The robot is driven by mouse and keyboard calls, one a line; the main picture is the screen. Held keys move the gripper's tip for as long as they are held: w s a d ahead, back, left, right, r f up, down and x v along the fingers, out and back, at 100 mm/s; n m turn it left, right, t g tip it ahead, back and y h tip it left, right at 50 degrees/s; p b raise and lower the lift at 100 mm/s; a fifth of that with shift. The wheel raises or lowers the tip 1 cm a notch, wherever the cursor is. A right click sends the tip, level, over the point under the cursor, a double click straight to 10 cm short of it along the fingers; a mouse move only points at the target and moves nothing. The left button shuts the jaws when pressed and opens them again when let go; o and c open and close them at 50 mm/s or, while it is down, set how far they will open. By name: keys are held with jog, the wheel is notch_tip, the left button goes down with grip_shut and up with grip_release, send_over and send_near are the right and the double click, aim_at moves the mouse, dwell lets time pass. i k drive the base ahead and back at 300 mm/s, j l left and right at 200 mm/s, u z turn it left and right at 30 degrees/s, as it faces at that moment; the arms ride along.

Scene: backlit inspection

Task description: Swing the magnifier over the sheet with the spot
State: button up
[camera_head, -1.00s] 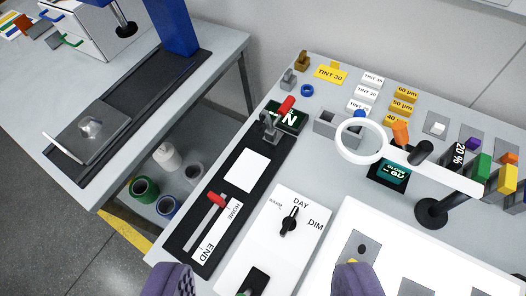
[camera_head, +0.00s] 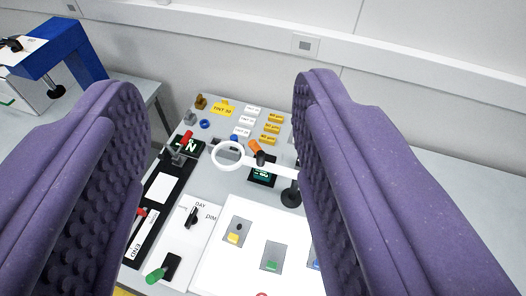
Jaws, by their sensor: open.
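The magnifier has a white ring (camera_head: 215,162) and a white arm running right to a dark round-based post (camera_head: 290,197). An orange grip with a black knob (camera_head: 262,158) sits along the arm. The ring hangs behind the white panel (camera_head: 212,268), not over its sheets. On the panel, a grey sheet with a dark spot and a yellow tab (camera_head: 234,239) lies at the left. A grey sheet with a green tab (camera_head: 273,256) lies to its right. My gripper (camera_head: 218,88) is open and empty, its purple fingers framing the magnifier. The right finger hides the table's right part.
A dial box marked DAY and DIM (camera_head: 205,222) stands left of the panel. A dark strip with a red-knobbed lever lies further left. Yellow blocks (camera_head: 270,128), white TINT blocks (camera_head: 247,120) and small parts stand at the back. A second table is at the left.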

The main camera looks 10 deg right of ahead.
aim_at(260, 163)
jog(key=k+l+u, duration=0.2)
jog(key=k+l, duration=0.5)
jog(key=k, duration=0.15)
